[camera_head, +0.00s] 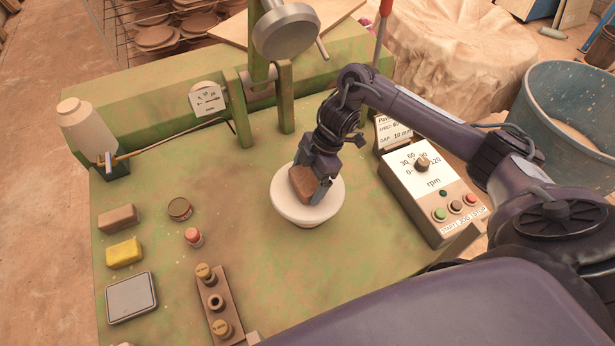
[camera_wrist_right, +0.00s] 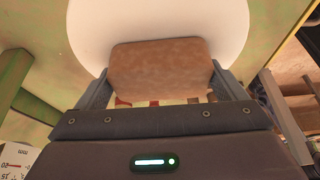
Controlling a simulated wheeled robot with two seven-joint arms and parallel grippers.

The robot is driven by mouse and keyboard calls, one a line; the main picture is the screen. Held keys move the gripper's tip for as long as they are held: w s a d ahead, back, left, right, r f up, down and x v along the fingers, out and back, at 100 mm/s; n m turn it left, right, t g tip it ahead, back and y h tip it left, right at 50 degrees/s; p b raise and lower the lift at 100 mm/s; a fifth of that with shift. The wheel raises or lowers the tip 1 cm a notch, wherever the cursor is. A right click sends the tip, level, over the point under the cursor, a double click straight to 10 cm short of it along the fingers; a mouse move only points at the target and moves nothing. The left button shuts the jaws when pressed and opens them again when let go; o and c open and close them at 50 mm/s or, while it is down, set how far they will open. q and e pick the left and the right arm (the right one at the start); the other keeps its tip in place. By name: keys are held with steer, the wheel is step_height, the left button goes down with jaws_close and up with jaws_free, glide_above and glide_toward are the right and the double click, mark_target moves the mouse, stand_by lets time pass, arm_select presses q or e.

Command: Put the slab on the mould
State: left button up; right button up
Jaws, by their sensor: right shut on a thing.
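The slab (camera_head: 303,183) is a brown clay block held between the fingers of my right gripper (camera_head: 310,185). The mould (camera_head: 307,210) is a round white form on the green bench, directly under the gripper. In the right wrist view the slab (camera_wrist_right: 160,69) sits between both fingers, with the white mould (camera_wrist_right: 230,25) behind it. The slab is over the mould's top; I cannot tell whether it touches. The fingers partly hide the slab in the head view. My left gripper is not in view.
The rpm control box (camera_head: 430,195) stands right of the mould. A green post with a round head (camera_head: 286,32) rises behind. A brown block (camera_head: 118,218), yellow sponge (camera_head: 124,252) and grey tray (camera_head: 130,297) lie at left. A plug rack (camera_head: 215,300) is in front. Bare bench surrounds the mould.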

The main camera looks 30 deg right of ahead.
steer(key=shift+f, duration=0.1)
steer(key=o, duration=1)
steer(key=p+v, duration=0.1)
steer(key=v, duration=1.1)
steer(key=shift+p, duration=0.3)
